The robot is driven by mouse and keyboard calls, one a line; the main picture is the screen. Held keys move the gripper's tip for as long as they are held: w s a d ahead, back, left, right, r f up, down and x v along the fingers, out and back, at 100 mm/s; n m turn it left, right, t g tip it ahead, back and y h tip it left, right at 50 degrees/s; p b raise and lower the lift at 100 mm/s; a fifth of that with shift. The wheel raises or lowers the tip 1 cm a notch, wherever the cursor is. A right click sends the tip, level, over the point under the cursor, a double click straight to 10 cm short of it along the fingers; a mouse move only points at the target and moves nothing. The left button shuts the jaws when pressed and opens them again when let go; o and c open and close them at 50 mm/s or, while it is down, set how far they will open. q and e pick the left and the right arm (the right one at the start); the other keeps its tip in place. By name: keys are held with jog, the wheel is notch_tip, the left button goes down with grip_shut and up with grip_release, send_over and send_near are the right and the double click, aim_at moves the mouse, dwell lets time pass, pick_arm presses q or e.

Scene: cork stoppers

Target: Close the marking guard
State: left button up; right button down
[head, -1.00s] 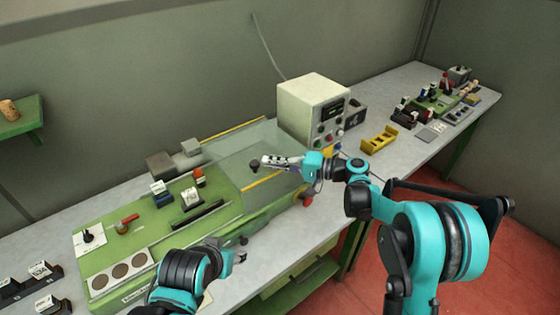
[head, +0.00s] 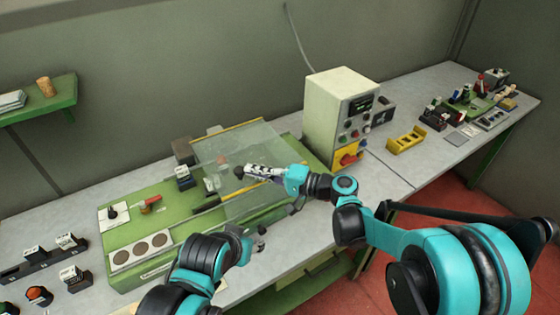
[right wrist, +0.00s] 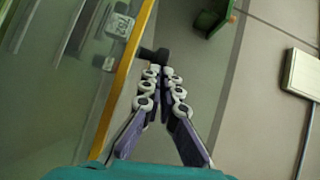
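The marking guard (head: 259,150) is a clear panel with a yellow edge on the green machine (head: 130,236). In the head view it lies over the middle of the machine. In the right wrist view its yellow edge (right wrist: 124,82) runs beside my fingers, with parts showing through the pane. My right gripper (head: 246,172) is at the dark knob (head: 238,172) of the guard. In the right wrist view, the fingertips (right wrist: 159,72) are close together at the black knob (right wrist: 155,54) and appear to grip it. My left gripper (head: 260,240) hangs by the machine's front edge, away from the guard; its opening is unclear.
A cream control box (head: 331,112) with buttons and a yellow-backed red switch stands right of the guard. A yellow holder (head: 405,140) sits farther right on the grey bench. Several labelled blocks (head: 66,243) lie at the left. A selector knob (head: 114,212) is on the machine's left.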

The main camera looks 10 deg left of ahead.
pick_arm(q)
jog(key=shift+f, duration=0.25)
pick_arm(e)
jog(key=s+a, duration=0.9)
